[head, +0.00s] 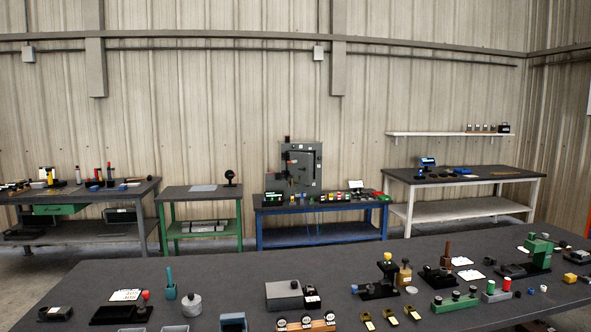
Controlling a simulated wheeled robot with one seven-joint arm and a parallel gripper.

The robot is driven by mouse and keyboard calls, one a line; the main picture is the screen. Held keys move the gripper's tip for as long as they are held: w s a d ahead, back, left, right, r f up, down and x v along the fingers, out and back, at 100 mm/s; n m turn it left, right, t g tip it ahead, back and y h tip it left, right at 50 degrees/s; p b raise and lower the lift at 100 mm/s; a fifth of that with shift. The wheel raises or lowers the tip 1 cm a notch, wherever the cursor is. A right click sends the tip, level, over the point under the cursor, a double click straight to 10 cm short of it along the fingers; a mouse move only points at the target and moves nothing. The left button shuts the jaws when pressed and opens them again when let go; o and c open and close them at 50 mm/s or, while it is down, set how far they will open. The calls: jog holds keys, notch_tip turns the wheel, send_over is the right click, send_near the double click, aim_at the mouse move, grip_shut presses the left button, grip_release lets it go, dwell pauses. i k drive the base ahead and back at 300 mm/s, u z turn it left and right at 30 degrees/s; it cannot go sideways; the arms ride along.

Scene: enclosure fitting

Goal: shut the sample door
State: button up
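A grey enclosure (313,147) stands on the blue-framed bench (322,242) against the back wall, in the middle of the head view. Its front carries a grey door-like panel (303,166) with small pale labels, and a darker area shows along its left side. At this distance I cannot tell which part is the sample door, or how far open it stands. My gripper is not in view.
A long dark table (230,262) crosses the foreground, holding many small fixtures, blocks and trays. It stands between my camera and the blue bench. Small items line the bench's front. A green-framed table (201,209) stands left and a white-framed one (458,207) right.

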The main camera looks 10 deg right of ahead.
aim_at(300, 160)
jog(key=z, duration=2.45)
jog(key=i, duration=7.8)
jog(key=u, duration=2.95)
jog(key=i, duration=1.85)
